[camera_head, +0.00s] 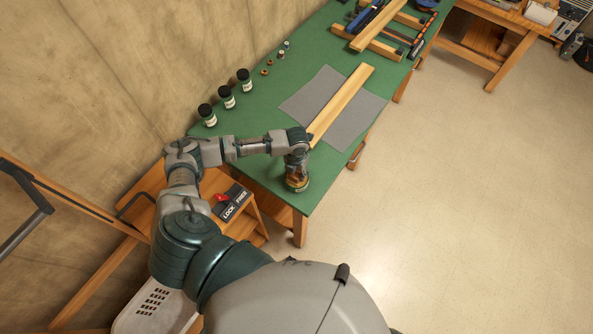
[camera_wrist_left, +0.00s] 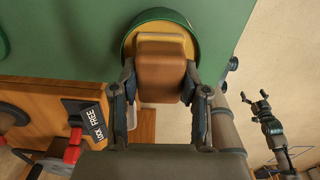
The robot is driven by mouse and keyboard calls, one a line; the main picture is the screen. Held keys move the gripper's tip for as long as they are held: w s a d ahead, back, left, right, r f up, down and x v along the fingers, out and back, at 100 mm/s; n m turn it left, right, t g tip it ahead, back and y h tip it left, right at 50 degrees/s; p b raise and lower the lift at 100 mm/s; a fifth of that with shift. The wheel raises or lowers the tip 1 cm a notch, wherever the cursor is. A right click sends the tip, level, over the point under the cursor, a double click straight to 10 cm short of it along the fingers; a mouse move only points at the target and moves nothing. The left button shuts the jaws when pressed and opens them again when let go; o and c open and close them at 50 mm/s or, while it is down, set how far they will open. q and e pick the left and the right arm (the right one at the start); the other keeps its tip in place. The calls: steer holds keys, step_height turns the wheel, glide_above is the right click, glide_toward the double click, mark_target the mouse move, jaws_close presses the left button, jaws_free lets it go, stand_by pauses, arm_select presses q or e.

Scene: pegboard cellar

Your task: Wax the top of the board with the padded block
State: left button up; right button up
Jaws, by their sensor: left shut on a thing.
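The board (camera_head: 341,104) is a long pale wooden plank lying on a grey mat (camera_head: 366,121) on the green bench. My left gripper (camera_head: 297,170) is near the bench's near end, short of the board's near end. In the left wrist view it is shut on the padded block (camera_wrist_left: 161,76), a brown block with a yellowish pad. The block is at a round green tin (camera_wrist_left: 128,41) with yellow wax inside; I cannot tell whether the pad touches the wax. My right gripper (camera_wrist_left: 255,99) shows small in the left wrist view, fingers apart and empty, over the floor.
Several dark-lidded jars (camera_head: 227,97) stand along the wall side of the bench. A wooden frame with tools (camera_head: 376,27) lies at the far end. A LOCK/FREE switch panel (camera_head: 231,203) sits on the lower wooden stand to the left. Open floor lies right of the bench.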

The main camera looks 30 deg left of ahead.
arm_select(q)
steer(key=shift+w+r+p, duration=0.1)
steer(key=shift+r+p, duration=2.15)
steer(key=shift+r, duration=0.1)
steer(key=shift+r+p, duration=0.65)
steer(key=shift+r, duration=0.45)
